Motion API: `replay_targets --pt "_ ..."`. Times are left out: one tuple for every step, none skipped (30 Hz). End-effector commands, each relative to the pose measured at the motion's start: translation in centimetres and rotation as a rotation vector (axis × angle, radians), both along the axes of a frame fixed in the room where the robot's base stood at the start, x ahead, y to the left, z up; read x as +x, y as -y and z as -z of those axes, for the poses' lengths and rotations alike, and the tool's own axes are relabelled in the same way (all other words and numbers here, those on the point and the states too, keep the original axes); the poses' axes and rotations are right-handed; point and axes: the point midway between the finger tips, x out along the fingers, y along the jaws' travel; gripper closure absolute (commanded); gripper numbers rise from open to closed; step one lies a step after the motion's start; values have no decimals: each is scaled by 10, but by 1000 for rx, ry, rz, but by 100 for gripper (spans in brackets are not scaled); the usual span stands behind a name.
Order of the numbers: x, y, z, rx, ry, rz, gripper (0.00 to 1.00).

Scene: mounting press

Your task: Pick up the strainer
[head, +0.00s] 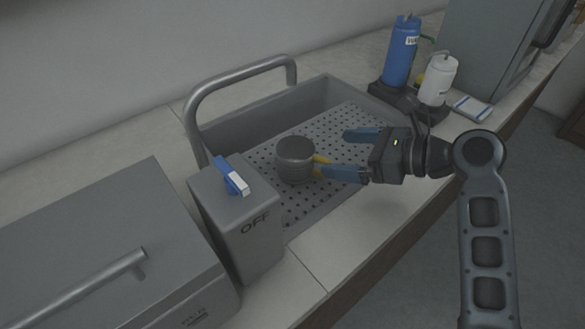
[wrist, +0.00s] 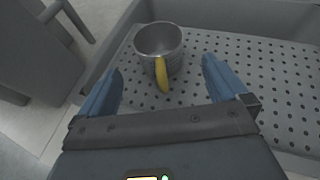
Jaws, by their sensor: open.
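The strainer (head: 295,155) is a small round grey metal basket with a yellow handle (head: 321,166). It stands on the perforated floor of the grey sink, behind the OFF box. In the wrist view the strainer (wrist: 158,42) appears open at the top, and its yellow handle (wrist: 162,76) points toward me. My gripper (head: 334,153) reaches over the sink from the right with its blue fingers apart and nothing held. In the wrist view my gripper (wrist: 162,66) has one finger on each side of the handle, with the basket ahead of the fingertips. I cannot tell whether either finger touches it.
The OFF box (head: 245,225) with a blue-and-white switch (head: 233,176) stands at the front left. A blue bottle (head: 402,52) and a white bottle (head: 438,80) stand at the back right.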

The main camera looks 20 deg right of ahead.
Motion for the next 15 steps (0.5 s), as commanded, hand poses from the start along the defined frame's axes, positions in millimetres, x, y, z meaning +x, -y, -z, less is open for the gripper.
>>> replay_targets --pt "0 0 10 0 0 0 0" --pt "0 0 12 0 0 0 0" --pt "0 0 15 0 0 0 0" --pt "1 0 16 0 0 0 0" --pt "1 -1 16 0 0 -1 0" --pt "3 -2 17 1 0 -1 0" --pt "5 -4 18 1 0 -1 0" --pt "7 -5 18 2 1 -1 0" --pt "10 -8 20 1 2 -2 0" --pt "12 -10 21 1 1 -3 0" --pt "14 -12 22 1 0 -3 0" --pt "17 -14 24 1 0 -1 0" --pt "19 -16 25 1 0 -1 0" --pt "21 -17 26 0 0 -1 0" --pt "23 -20 28 0 0 -1 0"
